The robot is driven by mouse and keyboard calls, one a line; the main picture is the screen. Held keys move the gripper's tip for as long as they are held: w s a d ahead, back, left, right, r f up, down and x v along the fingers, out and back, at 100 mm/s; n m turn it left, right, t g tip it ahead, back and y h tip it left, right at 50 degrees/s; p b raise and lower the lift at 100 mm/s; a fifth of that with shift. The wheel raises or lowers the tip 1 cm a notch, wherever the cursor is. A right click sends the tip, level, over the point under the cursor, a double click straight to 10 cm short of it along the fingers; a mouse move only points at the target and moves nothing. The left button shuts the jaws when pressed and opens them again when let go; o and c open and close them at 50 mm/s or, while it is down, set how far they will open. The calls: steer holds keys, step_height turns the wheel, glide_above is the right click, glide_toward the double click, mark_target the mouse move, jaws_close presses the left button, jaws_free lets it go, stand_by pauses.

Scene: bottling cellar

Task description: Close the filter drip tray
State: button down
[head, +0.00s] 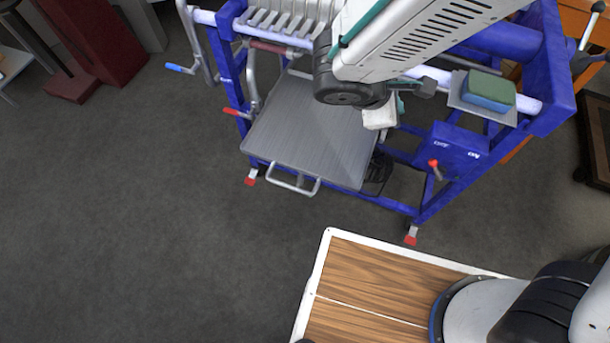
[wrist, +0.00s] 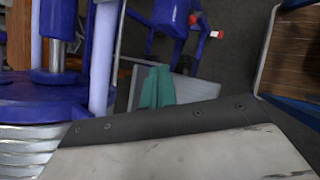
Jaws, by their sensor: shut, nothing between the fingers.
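The filter drip tray (head: 310,130) is a flat grey metal tray in the head view, sticking out from the front of the blue filter frame (head: 455,190). Its wire handle (head: 294,180) is at the near edge, facing me. My arm passes over the tray's back right part and hides some of it. My gripper (head: 399,104) is partly hidden under my wrist, above or beside the tray's right side and away from the handle. Its teal fingers (wrist: 157,88) are together and empty in the wrist view. I cannot tell whether they touch anything.
A green and blue sponge (head: 489,90) lies on a small shelf at the frame's right. A red-knobbed lever (head: 434,168) and a red-tipped handle (head: 238,113) flank the tray. A wooden top with a white edge (head: 370,285) is near me.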

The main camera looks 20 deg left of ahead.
steer(key=s+a+f+n+t+y, duration=0.2)
steer(key=s+a+f+n, duration=0.3)
steer(key=a+f, duration=0.4)
steer(key=n+y, duration=0.3)
steer(key=n, duration=0.7)
glide_toward(304, 173)
steer(key=shift+t, duration=0.4)
steer(key=x, duration=0.6)
steer(key=shift+s+f, duration=0.35)
steer(key=shift+s, duration=0.05)
